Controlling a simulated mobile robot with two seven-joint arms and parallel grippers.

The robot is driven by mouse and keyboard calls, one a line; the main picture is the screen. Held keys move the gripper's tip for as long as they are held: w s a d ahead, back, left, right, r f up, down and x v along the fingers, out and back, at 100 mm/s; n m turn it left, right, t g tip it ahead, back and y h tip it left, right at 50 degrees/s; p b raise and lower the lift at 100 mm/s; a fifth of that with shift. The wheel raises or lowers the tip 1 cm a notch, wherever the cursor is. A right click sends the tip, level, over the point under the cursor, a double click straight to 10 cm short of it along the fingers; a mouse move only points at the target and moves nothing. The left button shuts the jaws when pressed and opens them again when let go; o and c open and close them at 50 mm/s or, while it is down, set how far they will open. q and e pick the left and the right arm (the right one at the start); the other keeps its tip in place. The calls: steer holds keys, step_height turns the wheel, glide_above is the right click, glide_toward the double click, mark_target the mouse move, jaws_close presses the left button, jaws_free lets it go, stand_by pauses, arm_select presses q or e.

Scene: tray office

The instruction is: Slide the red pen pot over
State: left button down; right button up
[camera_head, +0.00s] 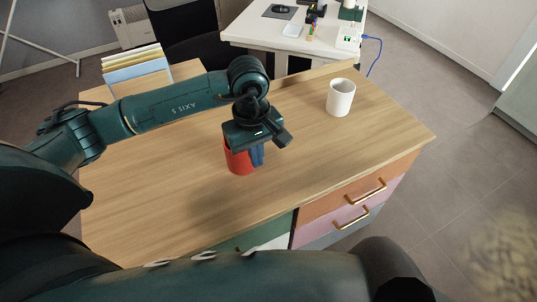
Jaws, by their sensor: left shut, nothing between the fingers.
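The red pen pot (238,160) stands upright on the wooden desk, near the middle. My left arm comes in from the left, and its gripper (257,154) points down at the pot's right side. The left gripper's fingers are shut with nothing between them. The gripper body hides the pot's top and part of its right side; I cannot tell whether the fingers touch the pot. My right gripper is not in view.
A white mug (340,97) stands on the desk to the right. A file rack (137,68) stands at the back left. The wooden desk top (150,190) is clear left and in front of the pot. Drawers with brass handles (366,192) face front right. A white desk (280,38) stands behind.

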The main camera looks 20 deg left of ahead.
mark_target(240, 164)
arm_select(q)
steer(key=shift+y, duration=0.3)
steer(key=f, duration=0.3)
steer(key=a+f, duration=0.1)
steer(key=f, duration=0.2)
steer(key=f+p, duration=0.1)
steer(key=f, duration=0.2)
steer(key=shift+w+a+f, duration=0.15)
steer(key=shift+w+f, duration=0.15)
steer(key=shift+f, duration=0.1)
steer(key=shift+w+a+r+p, duration=0.15)
steer(key=shift+w+a+p, duration=0.2)
steer(key=shift+w+a, duration=0.95)
steer(key=shift+a, duration=0.05)
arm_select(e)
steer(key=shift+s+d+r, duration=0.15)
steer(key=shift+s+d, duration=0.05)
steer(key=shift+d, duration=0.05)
